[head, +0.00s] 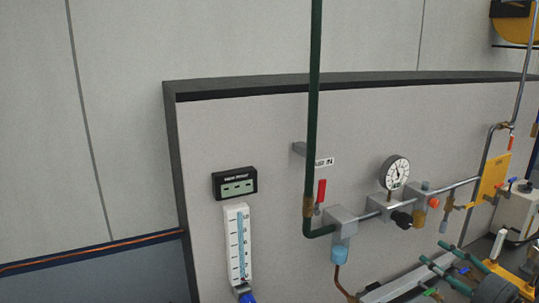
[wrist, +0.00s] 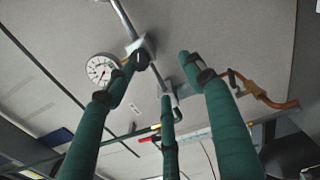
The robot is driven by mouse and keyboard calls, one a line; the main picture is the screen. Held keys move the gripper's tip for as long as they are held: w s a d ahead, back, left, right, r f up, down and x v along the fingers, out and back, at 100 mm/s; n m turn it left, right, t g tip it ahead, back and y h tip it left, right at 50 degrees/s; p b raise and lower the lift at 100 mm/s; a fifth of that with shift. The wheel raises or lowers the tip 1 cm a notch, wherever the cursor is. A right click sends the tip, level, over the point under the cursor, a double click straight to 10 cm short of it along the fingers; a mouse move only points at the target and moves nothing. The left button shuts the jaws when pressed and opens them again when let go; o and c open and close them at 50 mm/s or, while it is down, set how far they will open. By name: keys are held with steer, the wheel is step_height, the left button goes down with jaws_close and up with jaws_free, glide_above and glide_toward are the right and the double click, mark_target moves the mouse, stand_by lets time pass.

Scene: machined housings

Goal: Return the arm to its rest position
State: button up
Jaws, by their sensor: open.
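My gripper (wrist: 163,72) has three green fingers with dark joints, spread apart and open with nothing between them in the wrist view. In the head view my gripper (head: 432,264) is at the lower right, in front of the panel and below the pipework. Its fingers point left there. The rest of my arm is mostly out of the picture.
A grey panel (head: 260,135) carries a dark green pipe (head: 315,100), a red-handled valve (head: 321,191), a round gauge (head: 395,172), a flow tube (head: 238,245) and a small display (head: 235,183). A yellow plate (head: 494,175) hangs at the right.

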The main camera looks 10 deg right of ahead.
steer(key=p, duration=0.5)
glide_toward(407, 225)
steer(key=b+x, duration=0.1)
steer(key=x, duration=0.6)
steer(key=shift+w+a, duration=0.15)
steer(key=shift+w, duration=0.2)
steer(key=shift+x, duration=0.95)
